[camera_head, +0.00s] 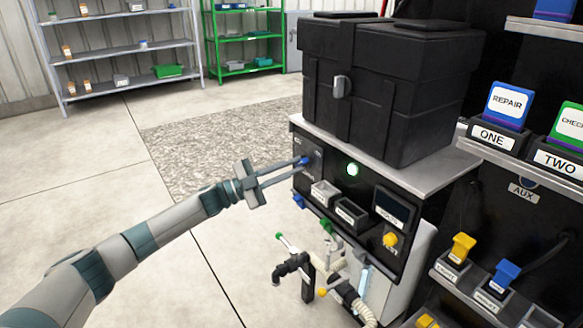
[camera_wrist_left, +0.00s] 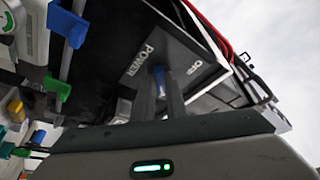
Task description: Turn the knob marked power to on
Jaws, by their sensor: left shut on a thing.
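The power knob (camera_head: 304,160) is a small blue knob at the upper left of the black front panel (camera_head: 330,180). In the left wrist view the blue knob (camera_wrist_left: 159,82) shows between my fingers, near the lettering POWER (camera_wrist_left: 138,58) and the word OFF (camera_wrist_left: 196,67). My left gripper (camera_head: 298,163) reaches in from the left with its two long fingers at the panel. It is shut on the knob, with a finger on either side. The fingers partly hide the knob, and I cannot tell which mark it points to. My right gripper is not in view.
A black lidded case (camera_head: 385,90) sits on top. The floor at left is clear.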

